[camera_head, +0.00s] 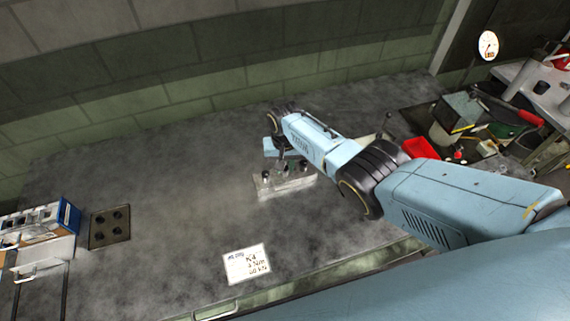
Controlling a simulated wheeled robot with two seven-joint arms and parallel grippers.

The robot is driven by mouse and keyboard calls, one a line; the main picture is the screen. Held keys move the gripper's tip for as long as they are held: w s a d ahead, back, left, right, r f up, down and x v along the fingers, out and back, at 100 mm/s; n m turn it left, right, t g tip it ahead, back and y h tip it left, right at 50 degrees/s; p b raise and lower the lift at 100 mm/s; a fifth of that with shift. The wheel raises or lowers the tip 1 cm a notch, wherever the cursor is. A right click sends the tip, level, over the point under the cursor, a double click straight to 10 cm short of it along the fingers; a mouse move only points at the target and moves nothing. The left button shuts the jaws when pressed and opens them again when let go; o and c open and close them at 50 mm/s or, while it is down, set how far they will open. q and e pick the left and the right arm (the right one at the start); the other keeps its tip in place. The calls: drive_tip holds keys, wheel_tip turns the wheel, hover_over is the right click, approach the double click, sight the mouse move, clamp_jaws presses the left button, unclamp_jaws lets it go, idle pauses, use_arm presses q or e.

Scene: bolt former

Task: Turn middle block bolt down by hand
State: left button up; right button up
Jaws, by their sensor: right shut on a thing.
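A pale metal block (288,186) sits on the dark grey bench in the middle of the view. One bolt (266,177) stands upright at its left end, clear of the fingers. My right arm comes in from the right, and my right gripper (282,168) points down over the middle of the block, shut on the middle bolt. The held bolt is small and mostly hidden by the fingers and wrist, so its depth in the block cannot be told. My left gripper is out of view.
A printed card (246,264) lies in front of the block. A dark plate with holes (110,227) lies at left beside blue-and-white boxes. A red tray (421,149) and clutter stand at right behind my arm. The bench left of the block is clear.

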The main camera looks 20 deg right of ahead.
drive_tip(key=shift+w+r, duration=0.25)
drive_tip(key=shift+w, duration=0.05)
idle(0.6)
drive_tip(key=o, duration=0.7)
drive_tip(key=shift+o, duration=1.2)
drive_tip(key=shift+f, duration=0.1)
drive_tip(key=shift+s, duration=0.1)
drive_tip(key=shift+s, duration=0.1)
wheel_tip(320, 180, up, 13)
drive_tip(key=shift+p, duration=0.3)
